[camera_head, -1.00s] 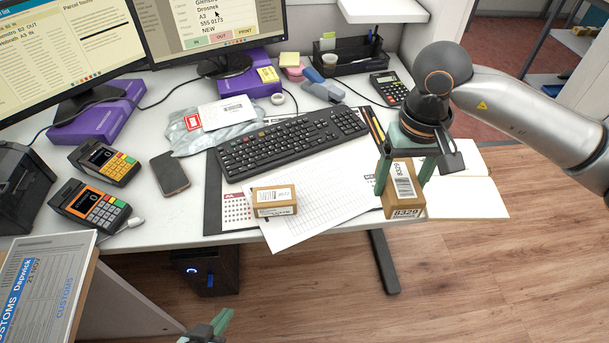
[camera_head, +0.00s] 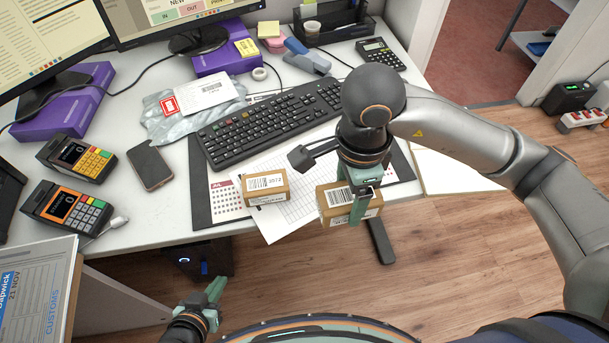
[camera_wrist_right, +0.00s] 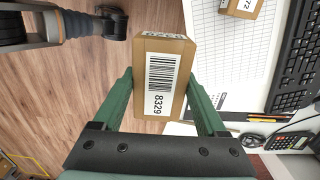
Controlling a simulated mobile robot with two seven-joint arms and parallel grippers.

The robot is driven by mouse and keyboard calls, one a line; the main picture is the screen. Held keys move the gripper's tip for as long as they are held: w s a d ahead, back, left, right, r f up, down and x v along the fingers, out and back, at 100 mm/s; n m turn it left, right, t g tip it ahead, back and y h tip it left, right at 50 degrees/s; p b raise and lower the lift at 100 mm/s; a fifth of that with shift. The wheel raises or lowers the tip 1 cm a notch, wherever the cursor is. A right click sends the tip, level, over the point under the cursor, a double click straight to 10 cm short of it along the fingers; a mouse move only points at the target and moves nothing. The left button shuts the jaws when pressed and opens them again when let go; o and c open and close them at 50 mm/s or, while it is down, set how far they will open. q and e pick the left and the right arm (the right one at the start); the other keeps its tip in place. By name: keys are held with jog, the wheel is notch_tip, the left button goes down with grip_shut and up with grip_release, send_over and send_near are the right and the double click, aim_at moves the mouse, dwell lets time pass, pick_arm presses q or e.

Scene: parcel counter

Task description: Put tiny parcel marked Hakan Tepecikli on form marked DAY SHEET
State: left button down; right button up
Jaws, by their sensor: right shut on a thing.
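A small brown parcel (camera_head: 336,197) with a white barcode label is held between the fingers of my right gripper (camera_head: 358,203). In the right wrist view the parcel (camera_wrist_right: 163,80) shows the number 8329, with a green finger on each side; no name is readable. It appears near the desk's front edge, beside the white gridded form (camera_head: 300,205). Another small brown parcel (camera_head: 265,187) rests on the form's left part. The form's heading cannot be read. My left gripper (camera_head: 215,288) is low in front of the desk, away from both parcels; its finger gap is unclear.
A keyboard (camera_head: 270,125) lies behind the form on a dark desk mat (camera_head: 200,190). A phone (camera_head: 151,167) and two card terminals (camera_head: 68,206) are at left. The form's middle is clear.

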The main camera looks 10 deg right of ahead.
jog(key=w+f, duration=0.2)
jog(key=w, duration=0.2)
jog(key=w+f, duration=0.3)
jog(key=w, duration=0.1)
jog(key=w+d+f, duration=0.1)
jog(key=w+f, duration=0.2)
jog(key=w, duration=0.1)
jog(key=shift+w+f, duration=0.25)
jog(key=shift+w, duration=0.05)
jog(key=shift+w+f, duration=0.55)
jog(key=shift+f, duration=0.05)
jog(key=shift+w+d+f, duration=0.1)
jog(key=shift+f, duration=1.55)
jog(key=shift+f, duration=0.15)
jog(key=o, duration=1.5)
